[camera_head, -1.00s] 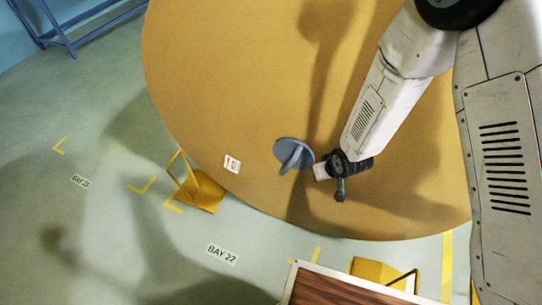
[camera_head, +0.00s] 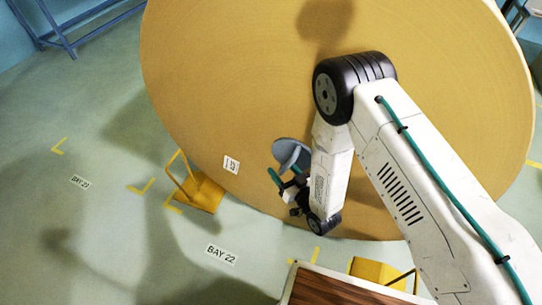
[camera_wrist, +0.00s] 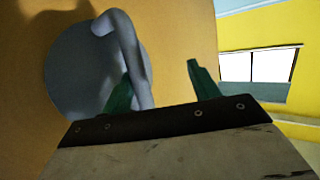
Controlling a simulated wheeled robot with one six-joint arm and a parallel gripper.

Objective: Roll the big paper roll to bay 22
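The big paper roll (camera_head: 220,90) stands on edge, its tan round face filling much of the head view. A blue-grey plug with a handle bar (camera_head: 291,152) sits on that face; it also shows in the wrist view (camera_wrist: 75,75). My gripper (camera_head: 284,175) is just below the plug. In the wrist view my gripper (camera_wrist: 163,85) has its two green fingers apart. The handle bar lies between them, close to the left finger; contact cannot be told. The floor label BAY 22 (camera_head: 222,254) lies left of the roll's lower edge.
A yellow chock (camera_head: 200,192) stands at the roll's lower left, another (camera_head: 378,274) at its lower right. A wood-topped surface (camera_head: 330,292) is at the bottom. The BAY 23 label (camera_head: 80,182) lies further left, with clear floor around it. A blue rack (camera_head: 70,30) stands upper left.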

